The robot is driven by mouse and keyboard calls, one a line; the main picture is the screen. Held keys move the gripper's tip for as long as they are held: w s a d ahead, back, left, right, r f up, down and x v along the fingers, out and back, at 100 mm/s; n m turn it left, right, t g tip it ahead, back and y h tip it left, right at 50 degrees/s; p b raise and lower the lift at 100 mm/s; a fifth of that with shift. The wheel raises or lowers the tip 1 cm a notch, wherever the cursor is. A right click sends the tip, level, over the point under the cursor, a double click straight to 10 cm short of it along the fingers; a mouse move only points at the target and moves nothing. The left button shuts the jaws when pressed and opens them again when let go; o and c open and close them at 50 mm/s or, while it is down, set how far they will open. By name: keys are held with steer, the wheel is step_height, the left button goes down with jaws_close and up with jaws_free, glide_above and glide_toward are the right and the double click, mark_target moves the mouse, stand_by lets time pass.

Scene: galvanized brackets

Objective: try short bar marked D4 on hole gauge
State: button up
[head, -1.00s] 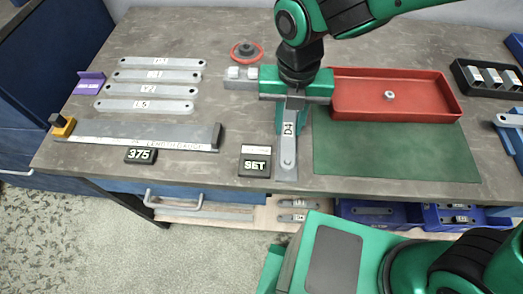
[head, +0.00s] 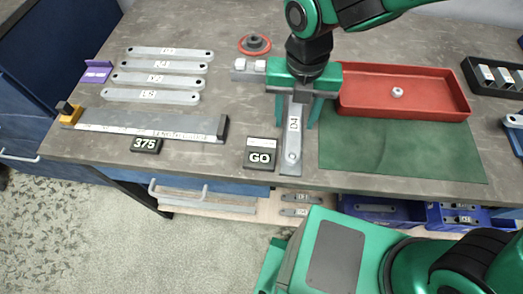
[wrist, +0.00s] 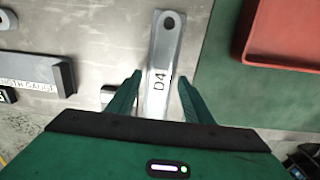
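The short bar marked D4 (head: 294,123) lies lengthwise with its near end close to the table's front edge. A round hole or pin shows at that end; I cannot tell which. Its far end has a hole in the wrist view (wrist: 168,23). The display (head: 261,158) beside the near end reads GO. How the bar sits on the hole gauge is not clear. My gripper (head: 297,108) is over the bar's far half. In the wrist view its fingers (wrist: 160,78) stand either side of the bar with gaps, open.
A grey block with two pegs (head: 249,66) stands left of my gripper. The length gauge (head: 150,124), with its 375 display (head: 145,145), and several long bars (head: 160,79) lie left. A red tray (head: 405,113) holding a nut and a bare green mat (head: 400,152) are right.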

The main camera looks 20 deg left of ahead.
steer(key=shift+r, duration=0.1)
step_height(320, 180, up, 11)
steer(key=shift+f, duration=0.2)
steer(key=shift+w+d, duration=0.1)
steer(key=shift+w, duration=0.05)
stand_by(0.6)
steer(key=w+d+m, duration=0.3)
steer(key=d+m, duration=0.8)
steer(key=d, duration=0.3)
steer(key=w+d+m, duration=0.4)
steer(key=d+m, duration=0.7)
steer(key=d, duration=0.3)
steer(key=s+d+f+m, duration=0.3)
steer(key=s+d+m, duration=1.1)
steer(key=d+m, duration=0.4)
steer(key=m, duration=0.5)
steer(key=shift+s+d+f, duration=0.15)
steer(key=shift+d+f, duration=0.05)
steer(key=shift+d, duration=0.15)
